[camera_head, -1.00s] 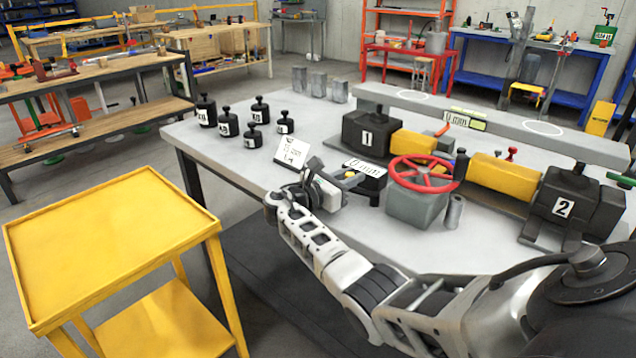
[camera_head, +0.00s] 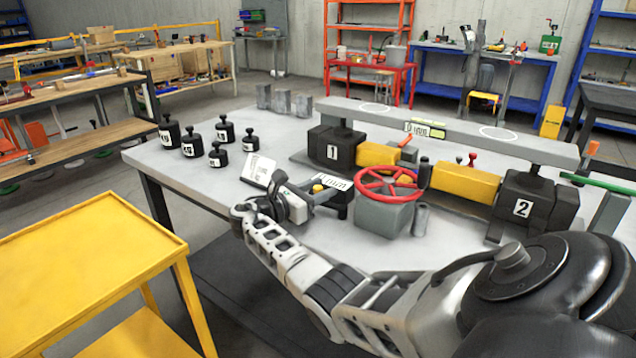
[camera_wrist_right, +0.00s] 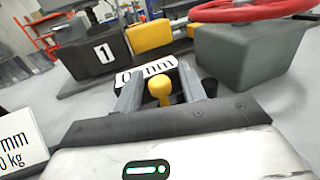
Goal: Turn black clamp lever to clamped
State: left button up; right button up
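The black lever (camera_head: 424,172) stands upright beside the red handwheel (camera_head: 389,184), between the two yellow screw bodies. My right gripper (camera_head: 327,190) is left of the handwheel, at a small black box with a "0 mm" label (camera_head: 334,181), apart from the black lever. In the right wrist view its two grey fingers (camera_wrist_right: 160,92) are spread, with a yellow knob (camera_wrist_right: 159,86) showing between them. I cannot tell whether the fingers touch the knob. The black lever is not clearly seen in the wrist view. My left gripper is not in view.
Jack 1 (camera_head: 332,148) and jack 2 (camera_head: 536,204) stand under a long grey beam (camera_head: 450,131). A red lever (camera_head: 472,160) and an orange lever (camera_head: 406,141) are nearby. Several black weights (camera_head: 196,140) stand at the table's left. A yellow cart (camera_head: 90,260) is front left.

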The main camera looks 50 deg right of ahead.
jog(key=shift+a, duration=0.15)
jog(key=v, duration=1.5)
jog(key=shift+a+b, duration=0.35)
jog(key=shift+b, duration=0.05)
